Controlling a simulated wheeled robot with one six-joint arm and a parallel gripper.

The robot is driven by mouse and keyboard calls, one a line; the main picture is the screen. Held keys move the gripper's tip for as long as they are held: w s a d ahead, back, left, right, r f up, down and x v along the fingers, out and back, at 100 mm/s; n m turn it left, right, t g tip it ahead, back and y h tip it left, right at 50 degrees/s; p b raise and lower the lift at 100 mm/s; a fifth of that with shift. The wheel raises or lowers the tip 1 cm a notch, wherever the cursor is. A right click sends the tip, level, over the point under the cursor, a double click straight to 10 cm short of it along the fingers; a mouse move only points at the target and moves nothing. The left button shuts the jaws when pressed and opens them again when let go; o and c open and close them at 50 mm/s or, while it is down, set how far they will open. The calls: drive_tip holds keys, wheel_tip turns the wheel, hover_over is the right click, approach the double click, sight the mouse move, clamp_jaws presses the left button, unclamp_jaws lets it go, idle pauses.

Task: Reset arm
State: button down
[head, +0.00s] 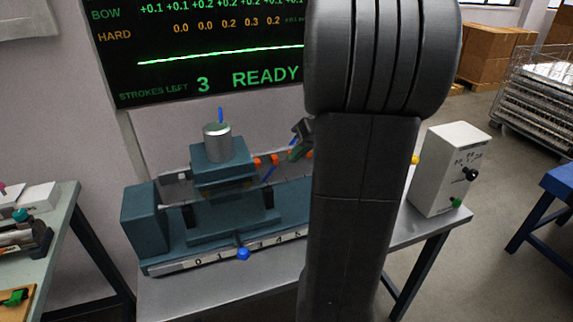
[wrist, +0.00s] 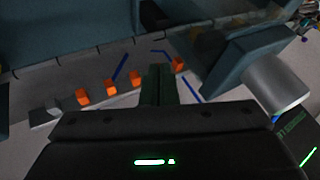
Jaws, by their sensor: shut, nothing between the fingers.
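My arm stands large and dark in the head view and covers the right part of the machine. My gripper (wrist: 158,84) shows in the wrist view with its two dark green fingers together and nothing between them. In the head view a small part of it shows left of my arm (head: 300,138). The teal machine (head: 230,227) stands on a grey metal table (head: 190,296). A grey cylinder (head: 217,142) tops its teal block; the cylinder also shows at the right of the wrist view (wrist: 276,88). Several orange pieces (wrist: 109,86) sit in a row near the fingertips.
A dark screen (head: 200,50) behind reads "READY" and "STROKES LEFT 3". A white control box (head: 447,168) with knobs stands at the table's right. Another bench (head: 55,225) is at the left. A blue knob (head: 243,254) sits on the machine's front scale.

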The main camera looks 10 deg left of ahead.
drive_tip(key=shift+d+r, duration=0.45)
drive_tip(key=shift+r, duration=0.15)
drive_tip(key=shift+a+f, duration=0.1)
drive_tip(key=shift+f, duration=0.05)
